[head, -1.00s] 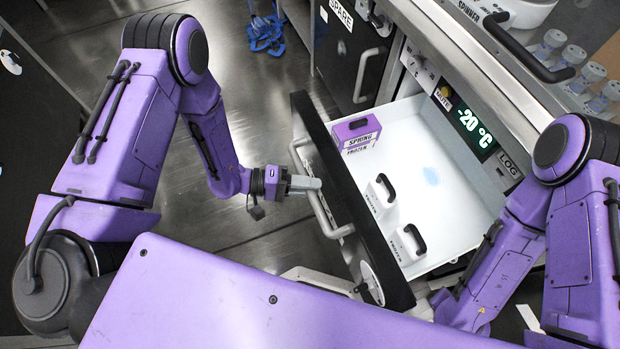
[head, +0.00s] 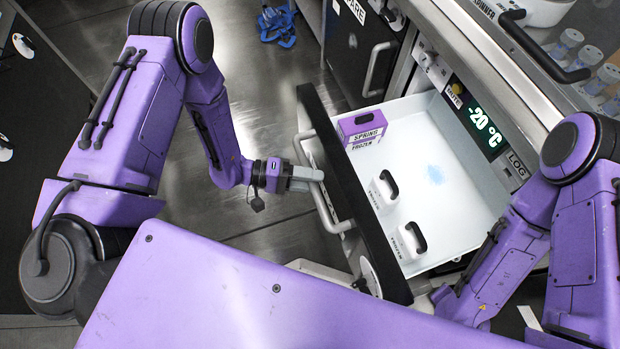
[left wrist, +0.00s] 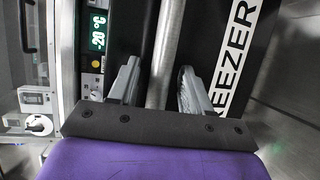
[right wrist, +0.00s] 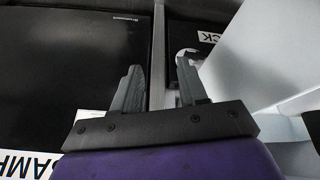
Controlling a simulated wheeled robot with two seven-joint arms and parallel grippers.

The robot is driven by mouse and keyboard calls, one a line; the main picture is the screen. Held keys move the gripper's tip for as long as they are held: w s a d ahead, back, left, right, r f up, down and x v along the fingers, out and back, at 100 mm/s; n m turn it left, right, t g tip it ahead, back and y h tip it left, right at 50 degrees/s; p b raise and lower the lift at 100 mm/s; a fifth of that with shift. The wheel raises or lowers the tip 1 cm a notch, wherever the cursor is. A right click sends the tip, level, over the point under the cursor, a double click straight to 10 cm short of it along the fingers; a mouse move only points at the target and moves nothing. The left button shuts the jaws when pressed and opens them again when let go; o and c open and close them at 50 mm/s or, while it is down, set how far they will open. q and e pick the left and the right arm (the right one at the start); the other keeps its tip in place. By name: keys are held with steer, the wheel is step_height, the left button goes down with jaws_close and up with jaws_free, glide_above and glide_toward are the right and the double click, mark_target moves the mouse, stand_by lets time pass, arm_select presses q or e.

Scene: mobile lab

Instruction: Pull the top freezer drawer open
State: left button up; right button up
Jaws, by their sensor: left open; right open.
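The freezer drawer (head: 452,130) stands pulled out, its white inside showing from above in the head view. Its black front carries a silver bar handle (head: 325,195). My left gripper (head: 308,175) is at the handle. In the left wrist view the handle bar (left wrist: 165,55) runs between the two spread fingers (left wrist: 158,88), with a gap on each side. My right gripper (right wrist: 160,90) is open in the right wrist view, with a thin grey strip between its fingers. In the head view the right gripper is hidden.
A -20 °C display (head: 484,130) sits above. A SPARE cabinet (head: 350,50) stands behind, and a blue item (head: 277,25) lies on the floor.

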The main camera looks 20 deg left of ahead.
arm_select(q)
steer(key=v, duration=1)
